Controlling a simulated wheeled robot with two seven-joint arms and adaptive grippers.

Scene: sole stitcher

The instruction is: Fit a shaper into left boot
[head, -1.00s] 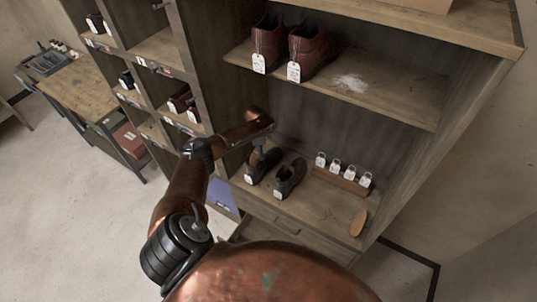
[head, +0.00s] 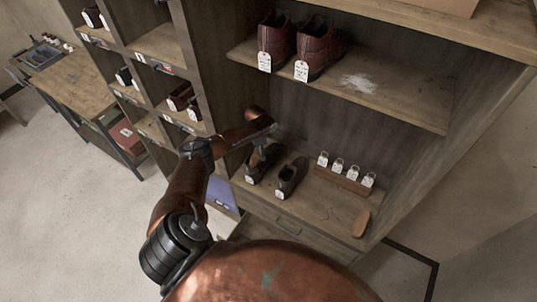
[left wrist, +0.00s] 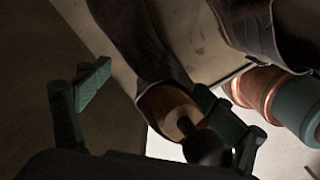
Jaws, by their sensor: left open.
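The left boot (head: 256,173) is dark brown and stands on the lower shelf, beside the right boot (head: 290,178). My left gripper (head: 261,150) is right above the left boot and partly hides it. In the left wrist view my left gripper (left wrist: 150,98) is open, with its two green-padded fingers apart. A wooden shaper (left wrist: 172,108) with a black knob (left wrist: 205,148) sits at the opening of a dark boot (left wrist: 135,40), close to one finger. How deep it sits is unclear. My right gripper is not in view.
A wooden holder (head: 343,181) with several white-tagged items stands right of the boots. A flat wooden piece (head: 361,223) lies near the shelf's front edge. Red-brown boots (head: 318,45) stand on the shelf above. A cubby divider (head: 204,70) rises at the left.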

